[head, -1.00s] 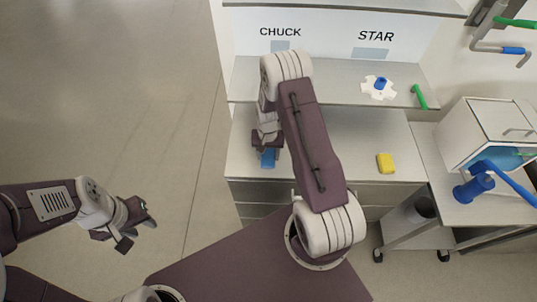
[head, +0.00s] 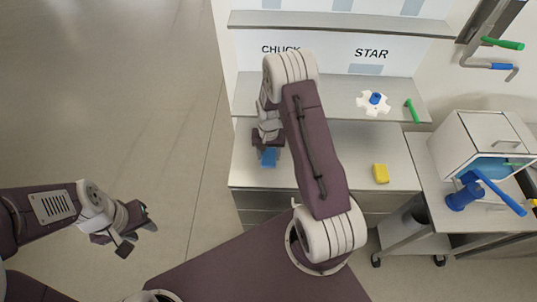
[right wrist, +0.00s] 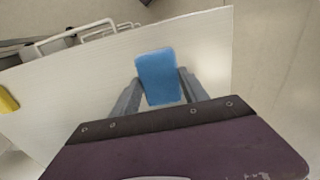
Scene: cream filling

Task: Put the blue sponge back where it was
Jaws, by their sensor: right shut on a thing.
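The blue sponge (head: 269,158) shows at the left part of the lower shelf, just below my right gripper (head: 267,147). In the right wrist view the blue sponge (right wrist: 157,76) sits between the two grey fingers of my right gripper (right wrist: 158,88), which is shut on it. The white counter surface lies behind the sponge; I cannot tell whether the sponge touches it. My left gripper (head: 128,235) hangs over the floor at the left, away from the counter, with its fingers seemingly apart and nothing visible in it.
A yellow sponge (head: 381,173) lies on the same counter (head: 345,150) to the right; it also shows in the right wrist view (right wrist: 8,99). Above, the STAR shelf holds a white star-shaped piece (head: 374,103) and a green handle (head: 412,111). A white box (head: 480,145) stands on a cart at right.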

